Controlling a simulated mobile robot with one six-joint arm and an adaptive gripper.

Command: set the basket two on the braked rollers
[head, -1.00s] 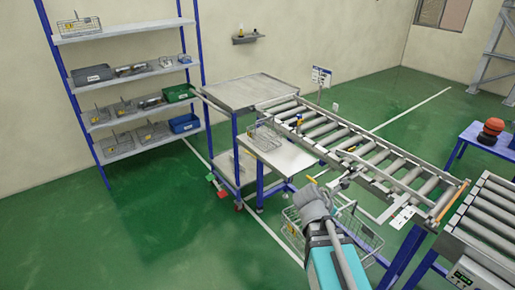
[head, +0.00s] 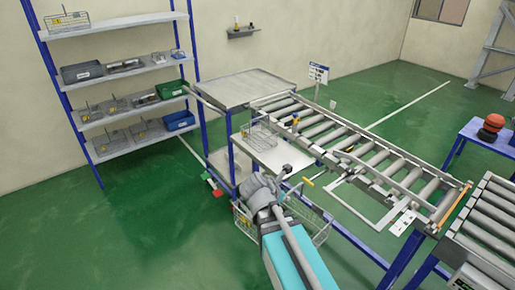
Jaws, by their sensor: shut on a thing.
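My gripper (head: 286,197) is shut on a wire basket (head: 314,226) and holds it in the air, left of and below the near side of the roller conveyor. My own arm hides part of this basket. A second wire basket (head: 262,135) stands on a pale side shelf beside the conveyor's far left part. No number can be read on either basket, so I cannot tell which is two. The long roller conveyor (head: 372,161) runs from the centre to the right. Another roller section (head: 485,222) stands at the lower right. I cannot tell which rollers are braked.
A metal-topped cart (head: 245,84) stands at the conveyor's far left end. A blue-post shelf rack (head: 117,63) holds bins and small baskets. A flat metal frame (head: 365,208) juts from the conveyor's near side. A blue table (head: 487,148) bears dark and red objects. Green floor at left is clear.

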